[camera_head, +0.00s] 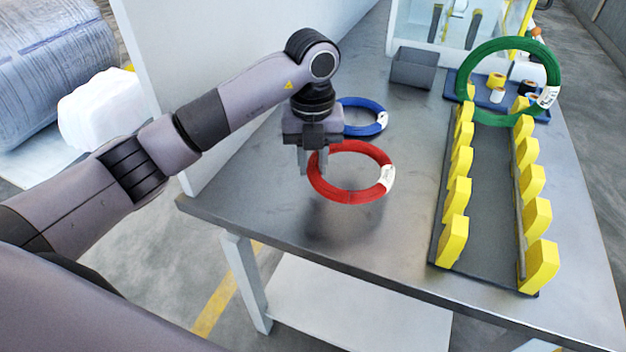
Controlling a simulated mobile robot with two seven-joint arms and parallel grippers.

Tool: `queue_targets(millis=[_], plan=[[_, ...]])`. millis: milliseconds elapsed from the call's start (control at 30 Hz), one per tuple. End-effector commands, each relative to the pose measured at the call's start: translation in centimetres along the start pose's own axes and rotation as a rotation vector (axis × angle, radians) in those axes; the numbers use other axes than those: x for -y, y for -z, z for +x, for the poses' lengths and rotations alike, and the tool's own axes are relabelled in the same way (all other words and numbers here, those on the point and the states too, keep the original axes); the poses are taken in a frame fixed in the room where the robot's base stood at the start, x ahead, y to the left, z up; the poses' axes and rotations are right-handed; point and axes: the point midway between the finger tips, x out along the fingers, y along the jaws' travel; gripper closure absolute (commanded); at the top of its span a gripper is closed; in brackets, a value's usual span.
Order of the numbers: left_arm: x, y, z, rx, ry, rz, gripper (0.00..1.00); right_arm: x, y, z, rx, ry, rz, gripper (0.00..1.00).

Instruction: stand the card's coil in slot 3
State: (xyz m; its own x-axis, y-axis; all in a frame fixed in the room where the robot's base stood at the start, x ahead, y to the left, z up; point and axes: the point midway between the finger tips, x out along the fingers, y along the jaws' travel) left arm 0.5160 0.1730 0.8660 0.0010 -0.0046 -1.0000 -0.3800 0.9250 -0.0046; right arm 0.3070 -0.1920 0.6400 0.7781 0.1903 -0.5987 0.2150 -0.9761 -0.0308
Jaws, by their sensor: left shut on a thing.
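My left gripper (313,163) is shut on the left side of a red coil (352,194) with a white label. It holds the coil roughly flat above the table, with a shadow below. A blue coil (361,103) with a white label lies on the table behind my gripper, partly hidden by it. A green coil (471,59) stands upright at the far end of the rack (482,217). The rack has two rows of yellow blocks with gaps between them; its nearer gaps are empty. I cannot make out slot numbers or a card. My right gripper is not in view.
The metal table (408,228) is clear between the red coil and the rack. A blue tray (458,83) with small spools sits behind the rack. A white panel (215,75) rises along the table's left side.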

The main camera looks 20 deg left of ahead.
Motion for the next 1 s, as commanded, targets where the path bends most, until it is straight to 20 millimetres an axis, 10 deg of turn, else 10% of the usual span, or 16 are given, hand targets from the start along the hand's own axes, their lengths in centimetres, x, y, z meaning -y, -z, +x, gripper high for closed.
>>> queue_targets(millis=[800, 833, 900, 1000], plan=[[0.0, -0.1, 5.2, 0.003, 0.002, 0.0, 1.0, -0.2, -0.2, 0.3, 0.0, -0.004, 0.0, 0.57], [0.0, 0.0, 5.4, 0.001, 0.0, 0.0, 0.72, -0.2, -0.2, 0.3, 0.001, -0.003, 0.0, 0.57], [0.0, 0.0, 5.3, 0.001, 0.0, 0.0, 0.5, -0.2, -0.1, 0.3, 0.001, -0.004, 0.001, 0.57], [0.0, 0.0, 5.3, 0.001, 0.0, 0.0, 0.5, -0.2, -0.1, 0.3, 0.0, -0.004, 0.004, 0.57]])
